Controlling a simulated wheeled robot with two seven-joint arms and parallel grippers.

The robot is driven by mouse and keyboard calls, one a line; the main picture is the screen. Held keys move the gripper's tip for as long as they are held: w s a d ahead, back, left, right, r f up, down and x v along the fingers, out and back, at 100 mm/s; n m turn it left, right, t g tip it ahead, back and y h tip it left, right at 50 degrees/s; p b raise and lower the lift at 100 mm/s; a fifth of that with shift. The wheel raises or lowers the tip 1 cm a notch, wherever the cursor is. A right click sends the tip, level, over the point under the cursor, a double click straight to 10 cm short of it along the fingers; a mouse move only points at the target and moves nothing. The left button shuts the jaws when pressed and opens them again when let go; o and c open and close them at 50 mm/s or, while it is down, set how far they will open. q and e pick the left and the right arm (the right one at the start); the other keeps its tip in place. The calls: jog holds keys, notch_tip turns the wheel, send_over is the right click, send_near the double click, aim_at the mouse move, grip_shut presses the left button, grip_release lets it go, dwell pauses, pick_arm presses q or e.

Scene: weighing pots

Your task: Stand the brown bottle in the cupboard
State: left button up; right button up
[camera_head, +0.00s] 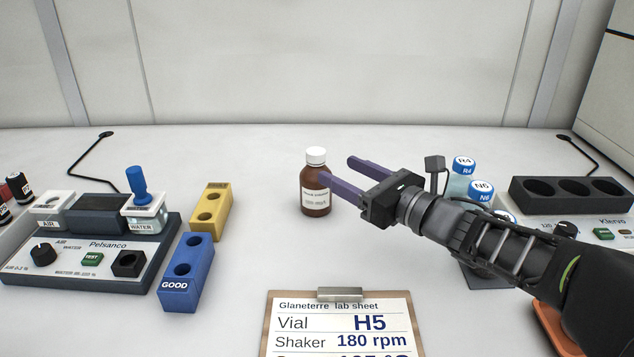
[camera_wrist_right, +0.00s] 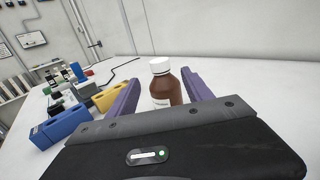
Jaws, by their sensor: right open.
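The brown bottle (camera_head: 315,190) stands upright on the white table near its middle, with a white cap and a white label. My right gripper (camera_head: 336,171) comes in from the right, its two purple fingers open and pointing at the bottle. In the right wrist view the bottle (camera_wrist_right: 162,88) shows between the two fingers (camera_wrist_right: 163,92), near their tips; I cannot tell whether either finger touches it. The cupboard cannot be made out in either view. My left gripper is not in view.
A Pelsanco device (camera_head: 88,262) with a blue-handled piece stands at left, beside yellow (camera_head: 210,208) and blue (camera_head: 187,270) blocks. A clipboard (camera_head: 341,295) lies in front. Blue-capped vials (camera_head: 464,166) and a Klervo device (camera_head: 600,232) stand at right. The table behind the bottle is clear.

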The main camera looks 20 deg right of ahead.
aim_at(322, 163)
jog(key=shift+x, duration=1.3)
jog(key=shift+x, duration=2.65)
jog(key=shift+f, duration=0.2)
grip_shut()
